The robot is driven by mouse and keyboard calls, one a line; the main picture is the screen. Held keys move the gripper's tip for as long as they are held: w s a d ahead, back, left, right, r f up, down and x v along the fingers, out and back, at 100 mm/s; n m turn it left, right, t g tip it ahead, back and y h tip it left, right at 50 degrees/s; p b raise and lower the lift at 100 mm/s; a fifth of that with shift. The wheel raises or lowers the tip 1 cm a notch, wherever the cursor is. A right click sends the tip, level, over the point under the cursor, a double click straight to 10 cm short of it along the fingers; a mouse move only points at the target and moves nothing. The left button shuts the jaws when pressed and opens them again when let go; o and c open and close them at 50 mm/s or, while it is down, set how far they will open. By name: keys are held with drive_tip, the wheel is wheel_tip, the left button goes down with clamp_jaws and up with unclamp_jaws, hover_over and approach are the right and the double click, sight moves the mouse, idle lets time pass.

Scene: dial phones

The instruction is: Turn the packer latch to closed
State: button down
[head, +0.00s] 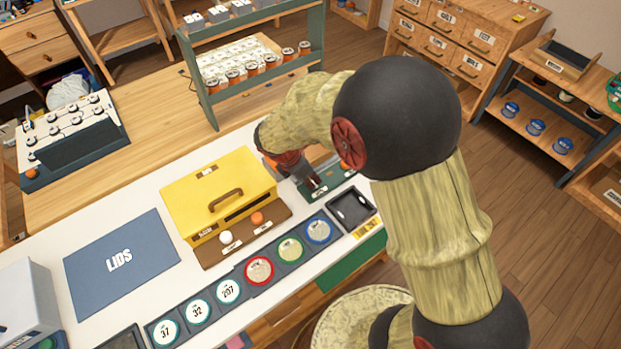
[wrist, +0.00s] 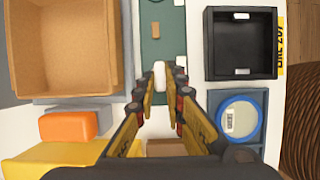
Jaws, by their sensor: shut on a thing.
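My gripper (wrist: 160,82) is shut on a small white piece (wrist: 160,70), which looks like the packer latch's handle. The fingers sit on either side of it, over a dark green plate (wrist: 172,20). A small tan block (wrist: 155,30) lies on the plate just beyond the fingertips. In the head view, the green plate (head: 341,178) shows at the back right of the white bench, and my arm hides most of the area. The latch's marks cannot be read.
An open cardboard-coloured box (wrist: 60,88) stands left of the plate. A black tray (wrist: 240,70) and a blue-ringed disc (wrist: 240,118) lie to the right. A yellow box (head: 218,187) with a handle and a blue LIDS panel (head: 122,258) stand further left.

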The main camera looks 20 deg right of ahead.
drive_tip(key=shift+m+p, duration=0.4)
drive_tip(key=m+p, duration=0.1)
drive_tip(key=m+g+p, duration=0.1)
drive_tip(key=m+p, duration=0.1)
drive_tip(key=m+g+p, duration=0.1)
drive_tip(key=shift+w+r+m, duration=0.15)
drive_tip(key=shift+w+m, duration=0.1)
drive_tip(key=shift+m, duration=0.05)
drive_tip(key=m+p, duration=0.1)
drive_tip(key=m+g+p, duration=0.1)
drive_tip(key=m, duration=0.1)
drive_tip(key=m+g+p, duration=0.1)
drive_tip(key=m+p, duration=0.1)
drive_tip(key=shift+w+d, duration=0.1)
drive_tip(key=shift+w, duration=0.15)
drive_tip(key=m, duration=0.2)
drive_tip(key=m+g+y+p, duration=0.1)
drive_tip(key=m, duration=0.1)
drive_tip(key=shift+w+d+y, duration=0.15)
drive_tip(key=shift+y, duration=0.15)
drive_tip(key=shift+d+m+g+y+p, duration=0.15)
drive_tip(key=shift+m+y+p, duration=0.25)
drive_tip(key=shift+m, duration=0.5)
drive_tip(key=shift+a+m+g+y+p, duration=0.15)
drive_tip(key=shift+m+p, duration=0.3)
drive_tip(key=shift+m, duration=0.45)
drive_tip(key=shift+d, duration=0.1)
drive_tip(key=c, duration=1.8)
unclamp_jaws()
drive_tip(key=shift+c, duration=0.2)
